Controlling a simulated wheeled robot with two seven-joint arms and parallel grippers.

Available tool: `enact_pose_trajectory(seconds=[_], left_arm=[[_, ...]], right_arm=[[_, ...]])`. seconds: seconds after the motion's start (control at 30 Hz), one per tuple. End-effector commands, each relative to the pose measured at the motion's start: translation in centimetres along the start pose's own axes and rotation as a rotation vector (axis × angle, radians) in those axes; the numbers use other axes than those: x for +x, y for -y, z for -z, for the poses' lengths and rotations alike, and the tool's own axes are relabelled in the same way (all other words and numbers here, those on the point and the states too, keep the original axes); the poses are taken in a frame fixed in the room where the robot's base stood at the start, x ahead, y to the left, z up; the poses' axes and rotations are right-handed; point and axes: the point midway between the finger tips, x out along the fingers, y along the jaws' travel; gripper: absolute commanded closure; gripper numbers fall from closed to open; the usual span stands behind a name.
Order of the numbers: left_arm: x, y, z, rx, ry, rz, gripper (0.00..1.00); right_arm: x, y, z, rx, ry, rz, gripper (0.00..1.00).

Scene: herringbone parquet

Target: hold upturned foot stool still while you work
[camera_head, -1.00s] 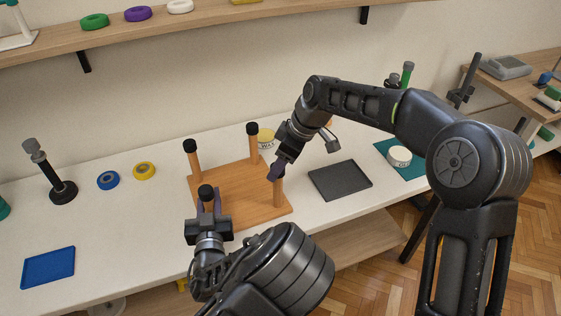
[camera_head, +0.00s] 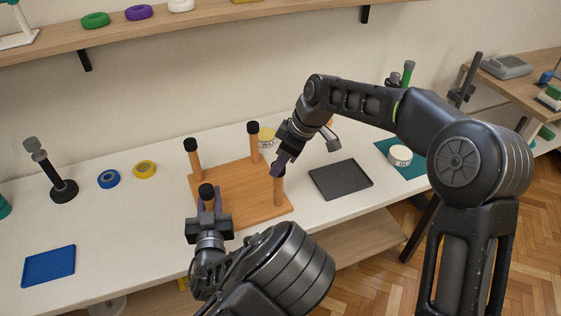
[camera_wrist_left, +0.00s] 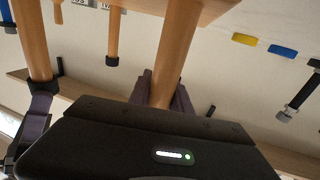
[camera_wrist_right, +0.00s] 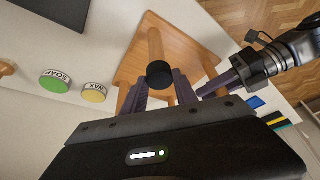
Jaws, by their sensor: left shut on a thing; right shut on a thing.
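The foot stool (camera_head: 238,192) lies upturned on the white table, its wooden seat board flat and its black-capped legs pointing up. My left gripper (camera_head: 209,203) is shut on the front left leg, just below the cap. The left wrist view shows that leg (camera_wrist_left: 176,50) between its purple fingers. The two back legs stand free.
A dark grey tray (camera_head: 340,180) lies right of the stool. Blue tape (camera_head: 108,179), yellow tape (camera_head: 144,169), a black stand (camera_head: 63,190) and a blue tray (camera_head: 49,266) are left.

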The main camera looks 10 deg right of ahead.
Motion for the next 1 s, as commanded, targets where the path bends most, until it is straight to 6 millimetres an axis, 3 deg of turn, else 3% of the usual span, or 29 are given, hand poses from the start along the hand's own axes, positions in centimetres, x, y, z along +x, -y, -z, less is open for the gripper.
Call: enact_pose_trajectory(seconds=[0.13,0.57,1.0], left_arm=[[-0.1,0.0,-0.3,0.001,0.007,0.000,1.00],[-0.1,0.0,-0.3,0.001,0.007,0.000,1.00],[-0.1,0.0,-0.3,0.001,0.007,0.000,1.00]], right_arm=[[0.0,0.0,0.0,0.000,0.000,0.000,1.00],[-0.5,0.0,0.2,0.000,-0.001,-0.001,1.00],[-3.0,0.0,1.3,0.000,-0.001,-0.001,1.00]])
